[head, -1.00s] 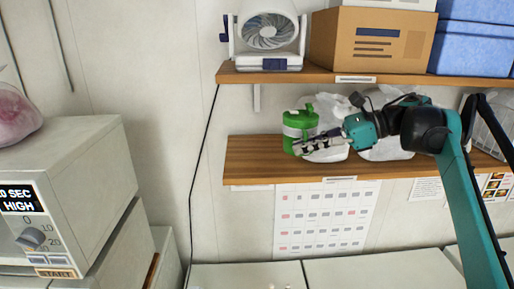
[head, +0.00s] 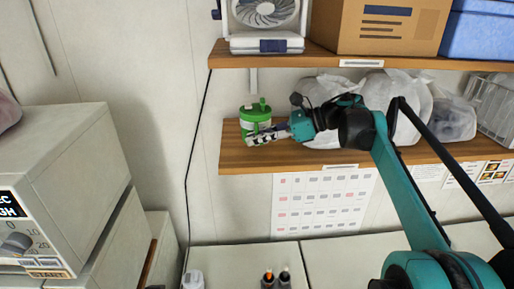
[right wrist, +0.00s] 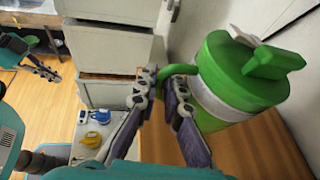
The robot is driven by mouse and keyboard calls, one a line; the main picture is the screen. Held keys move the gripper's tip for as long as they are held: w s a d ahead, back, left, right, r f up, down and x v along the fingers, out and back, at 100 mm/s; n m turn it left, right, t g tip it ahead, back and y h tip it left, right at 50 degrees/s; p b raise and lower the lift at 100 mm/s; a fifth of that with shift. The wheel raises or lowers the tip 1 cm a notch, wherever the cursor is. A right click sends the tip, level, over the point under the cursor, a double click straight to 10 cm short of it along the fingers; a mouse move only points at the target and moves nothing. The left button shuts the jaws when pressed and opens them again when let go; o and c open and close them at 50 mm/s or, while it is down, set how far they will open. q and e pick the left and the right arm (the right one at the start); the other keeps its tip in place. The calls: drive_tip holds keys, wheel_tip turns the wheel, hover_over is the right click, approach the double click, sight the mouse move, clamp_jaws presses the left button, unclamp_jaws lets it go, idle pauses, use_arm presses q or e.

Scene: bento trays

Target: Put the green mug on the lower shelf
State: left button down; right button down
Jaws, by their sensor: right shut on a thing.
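The green mug (head: 252,114), with a pale band and a green lid, is at the left end of the lower shelf (head: 230,150). It is upright in the head view; I cannot tell whether its base touches the wood. My right gripper (head: 258,137) reaches in from the right. In the right wrist view, the gripper (right wrist: 160,84) is shut on the handle of the green mug (right wrist: 225,75), its fingers beside the body. A teal and black gripper, seemingly my left one (right wrist: 42,68), shows small at the left of that view; its jaw state is unclear.
White plastic bags (head: 325,90) stand on the lower shelf right of the mug, with a wire rack (head: 495,105) farther right. The upper shelf (head: 300,58) above holds a fan (head: 265,12), a cardboard box (head: 390,25) and a blue box (head: 478,35).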

drive_tip(key=f, duration=0.3)
drive_tip(key=shift+s+p, duration=0.25)
drive_tip(key=shift+p, duration=0.15)
drive_tip(key=shift+w+f, duration=0.3)
drive_tip(key=shift+f, duration=0.15)
drive_tip(key=shift+s, duration=0.15)
drive_tip(key=shift+s, duration=0.1)
drive_tip(key=c, duration=1.6)
unclamp_jaws()
drive_tip(key=shift+f, duration=0.1)
drive_tip(key=shift+c, duration=0.2)
